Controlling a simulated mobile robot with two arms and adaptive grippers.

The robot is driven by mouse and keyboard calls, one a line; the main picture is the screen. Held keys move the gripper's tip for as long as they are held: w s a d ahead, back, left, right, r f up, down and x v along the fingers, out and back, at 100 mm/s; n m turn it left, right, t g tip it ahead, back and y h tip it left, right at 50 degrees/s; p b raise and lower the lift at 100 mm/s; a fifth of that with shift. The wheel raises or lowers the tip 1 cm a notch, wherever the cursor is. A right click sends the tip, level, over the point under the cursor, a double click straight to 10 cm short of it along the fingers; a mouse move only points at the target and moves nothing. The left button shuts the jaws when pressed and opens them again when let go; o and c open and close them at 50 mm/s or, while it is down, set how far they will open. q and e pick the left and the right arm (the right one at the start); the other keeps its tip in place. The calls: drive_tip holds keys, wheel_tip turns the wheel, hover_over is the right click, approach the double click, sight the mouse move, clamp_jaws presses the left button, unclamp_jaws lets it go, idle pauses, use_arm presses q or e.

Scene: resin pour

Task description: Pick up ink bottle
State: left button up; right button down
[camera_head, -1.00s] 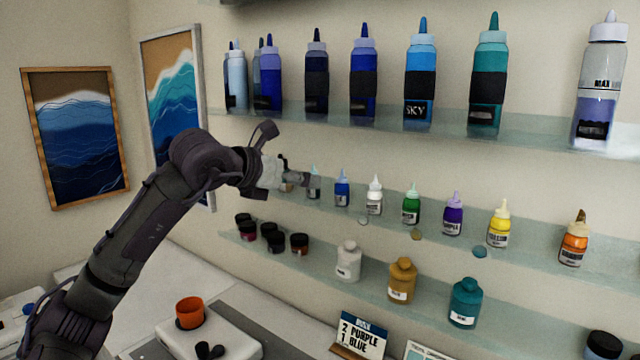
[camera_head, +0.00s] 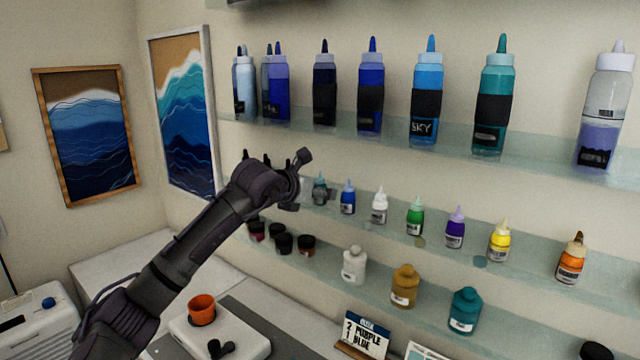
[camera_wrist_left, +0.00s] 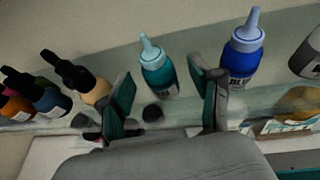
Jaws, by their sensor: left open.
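Small ink bottles stand in a row on the middle glass shelf. A teal ink bottle (camera_wrist_left: 157,75) stands upright between the two spread fingers of my left gripper (camera_wrist_left: 163,84) in the left wrist view, with gaps on both sides. In the head view the teal bottle (camera_head: 320,184) is partly hidden by my left gripper (camera_head: 318,195). A blue bottle (camera_wrist_left: 241,50) stands just right of the right finger; it also shows in the head view (camera_head: 347,198). Further right are white (camera_head: 379,205), green (camera_head: 415,216), purple (camera_head: 455,228), yellow (camera_head: 499,240) and orange (camera_head: 570,260) bottles. My right gripper is out of view.
Large bottles stand on the upper shelf (camera_head: 400,140). The lower shelf holds dark jars (camera_head: 283,243) and white (camera_head: 354,265), ochre (camera_head: 404,287) and teal (camera_head: 465,311) bottles. A sign (camera_head: 365,335) and an orange cup (camera_head: 202,309) are below. Darker bottles (camera_wrist_left: 50,98) stand left of the gripper.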

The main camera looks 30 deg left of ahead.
use_arm(q)
drive_tip(key=shift+w, duration=0.65)
drive_tip(key=shift+w+f, duration=0.35)
use_arm(e)
drive_tip(key=shift+w+r, duration=0.15)
drive_tip(key=shift+r, duration=0.35)
use_arm(q)
drive_tip(key=shift+s, duration=0.1)
drive_tip(key=shift+c, duration=0.3)
drive_tip(key=shift+r, duration=0.1)
drive_tip(key=c, duration=0.3)
clamp_jaws()
use_arm(e)
drive_tip(key=shift+f, duration=0.1)
